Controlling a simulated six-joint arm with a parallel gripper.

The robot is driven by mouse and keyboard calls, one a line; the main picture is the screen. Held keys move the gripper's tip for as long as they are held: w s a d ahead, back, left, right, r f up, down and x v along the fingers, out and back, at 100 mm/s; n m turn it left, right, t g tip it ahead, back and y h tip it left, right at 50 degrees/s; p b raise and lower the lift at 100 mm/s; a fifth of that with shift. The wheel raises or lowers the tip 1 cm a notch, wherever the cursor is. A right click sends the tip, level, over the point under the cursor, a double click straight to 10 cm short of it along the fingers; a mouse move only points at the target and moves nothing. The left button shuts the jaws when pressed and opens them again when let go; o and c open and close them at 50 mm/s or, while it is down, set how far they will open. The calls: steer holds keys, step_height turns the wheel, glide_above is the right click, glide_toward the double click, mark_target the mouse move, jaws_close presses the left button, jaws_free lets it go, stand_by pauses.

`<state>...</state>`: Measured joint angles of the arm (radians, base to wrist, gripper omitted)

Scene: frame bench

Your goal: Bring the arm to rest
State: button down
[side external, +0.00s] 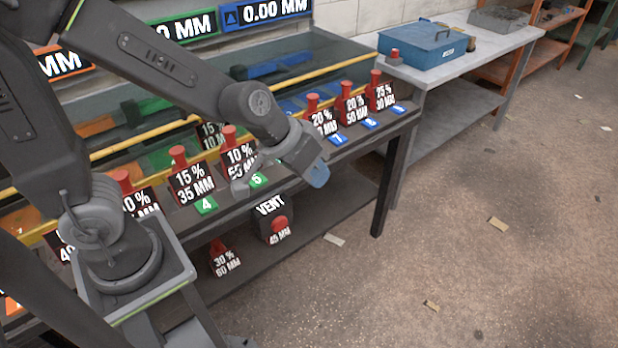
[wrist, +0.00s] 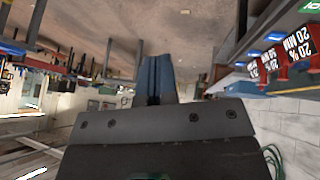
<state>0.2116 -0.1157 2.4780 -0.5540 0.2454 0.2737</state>
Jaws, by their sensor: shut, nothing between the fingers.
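My gripper (side external: 318,174) hangs in front of the bench's front edge, near the green tag marked 6 (side external: 258,180). Its blue fingers are shut with nothing between them. In the wrist view the shut fingers (wrist: 156,78) stand in the middle, with the floor and room behind them. My arm reaches from the left across the bench in the side view and hides part of it.
Red-knobbed labelled blocks (side external: 190,181) line the bench front (side external: 340,148), with several more to the right (side external: 350,106). A VENT block (side external: 273,222) and a 30 % block (side external: 224,260) sit on the lower shelf. A blue toolbox (side external: 428,48) stands on the side table.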

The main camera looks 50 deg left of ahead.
steer(key=s+a+r+y, duration=0.2)
steer(key=s+a+r, duration=0.6)
steer(key=s, duration=0.4)
steer(key=shift+a+r+y, duration=0.2)
steer(key=shift+a+y, duration=0.1)
steer(key=shift+y, duration=0.1)
